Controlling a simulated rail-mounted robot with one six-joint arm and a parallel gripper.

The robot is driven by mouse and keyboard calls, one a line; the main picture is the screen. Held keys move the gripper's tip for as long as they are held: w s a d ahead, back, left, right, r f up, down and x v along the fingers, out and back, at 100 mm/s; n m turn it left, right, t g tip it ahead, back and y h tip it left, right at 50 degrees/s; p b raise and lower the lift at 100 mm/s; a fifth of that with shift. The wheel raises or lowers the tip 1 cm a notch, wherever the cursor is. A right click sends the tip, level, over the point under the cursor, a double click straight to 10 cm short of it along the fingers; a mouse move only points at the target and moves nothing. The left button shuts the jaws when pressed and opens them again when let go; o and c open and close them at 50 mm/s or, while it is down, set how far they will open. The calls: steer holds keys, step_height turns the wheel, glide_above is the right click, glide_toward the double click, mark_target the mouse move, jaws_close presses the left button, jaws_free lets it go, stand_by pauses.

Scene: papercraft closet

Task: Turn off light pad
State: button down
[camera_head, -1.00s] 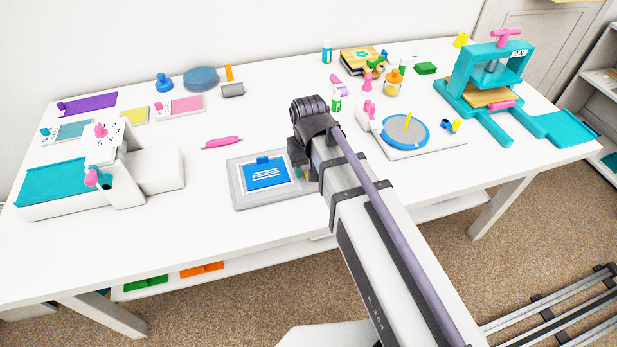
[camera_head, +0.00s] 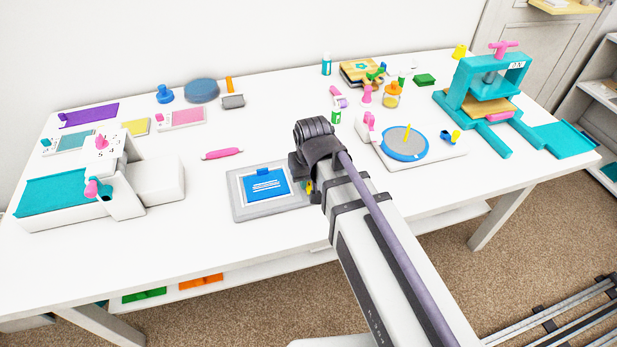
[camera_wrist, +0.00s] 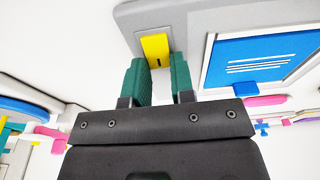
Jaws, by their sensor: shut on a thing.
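The light pad (camera_head: 236,203) is a flat grey panel near the table's front edge in the head view, with a blue sheet (camera_head: 264,184) on its white face. In the wrist view the pad's grey border (camera_wrist: 190,25) and the blue sheet (camera_wrist: 260,60) show at the top and right. A yellow switch (camera_wrist: 155,45) with a small dark mark sits on the border. My gripper (camera_wrist: 160,67) has its green fingers shut on the yellow switch, one finger at each side. In the head view my arm's wrist hides most of the fingers.
A pink tool (camera_head: 222,154) lies behind the pad. A white machine with a teal bed (camera_head: 60,192) stands to the left. A round blue-rimmed plate (camera_head: 404,143) and a teal press (camera_head: 487,85) stand to the right. The tabletop left of the pad is clear.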

steer(key=shift+t, duration=0.3)
steer(key=c, duration=1)
jaws_free()
steer(key=shift+o, duration=0.2)
steer(key=shift+r, duration=0.1)
steer(key=p+v, duration=1)
steer(key=shift+s+r+p, duration=0.15)
steer(key=shift+r+p, duration=0.15)
steer(key=shift+r, duration=0.05)
steer(key=shift+d, duration=0.1)
